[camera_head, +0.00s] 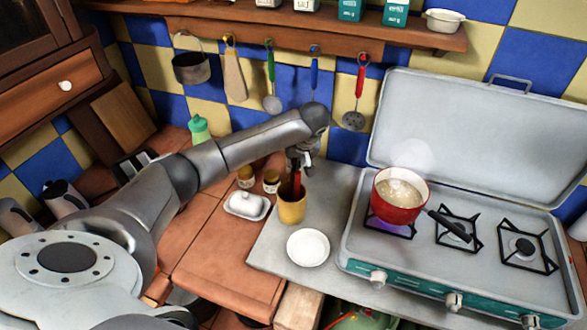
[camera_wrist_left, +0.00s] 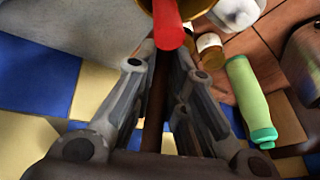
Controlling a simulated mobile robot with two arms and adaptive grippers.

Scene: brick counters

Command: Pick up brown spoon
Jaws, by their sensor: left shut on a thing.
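A yellow cup (camera_head: 291,210) stands on the grey counter left of the stove, with utensils upright in it. My left gripper (camera_head: 299,166) is right above the cup, pointing down. In the left wrist view, the dark brown handle of the spoon (camera_wrist_left: 157,95) runs between the two fingers of my left gripper (camera_wrist_left: 163,70), which are shut on it. The spoon's other end is hidden. A red utensil handle (camera_wrist_left: 169,28) rises from the cup close to the fingertips; it also shows in the head view (camera_head: 297,184). My right gripper is not in view.
Two small jars (camera_head: 271,181) and a white butter dish (camera_head: 247,205) stand left of the cup. A white plate (camera_head: 308,247) lies in front of it. A red pot (camera_head: 400,196) steams on the stove (camera_head: 450,270) at right. Utensils hang behind.

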